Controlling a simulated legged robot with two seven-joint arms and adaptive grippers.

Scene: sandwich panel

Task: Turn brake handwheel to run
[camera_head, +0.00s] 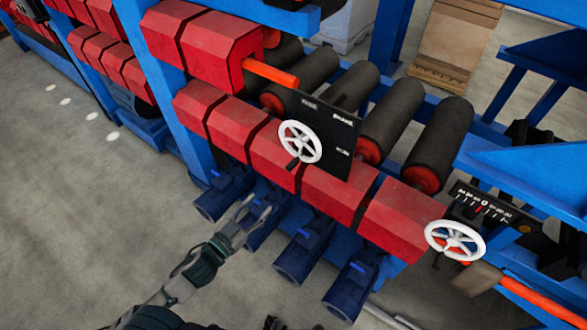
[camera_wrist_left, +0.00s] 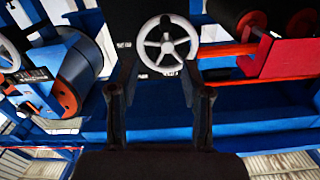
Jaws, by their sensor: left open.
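A white spoked handwheel (camera_head: 300,142) is mounted on a black panel (camera_head: 335,118) with small labels I cannot read. A second white handwheel (camera_head: 455,240) sits at the right, below a black numbered scale plate (camera_head: 484,208). I cannot tell from the labels which is the brake wheel. My left gripper (camera_head: 256,208) is open and empty, below and left of the panel wheel and apart from it. In the left wrist view a white handwheel (camera_wrist_left: 167,43) appears beyond and between the open fingers (camera_wrist_left: 160,92). My right gripper is not seen.
Red faceted housings (camera_head: 330,190) run in a row behind my left gripper, with dark blue cylinders (camera_head: 295,258) below them. Dark rollers (camera_head: 390,110) lie behind the panel. An orange bar (camera_head: 270,73) is behind the panel. Grey floor (camera_head: 80,200) is open at left.

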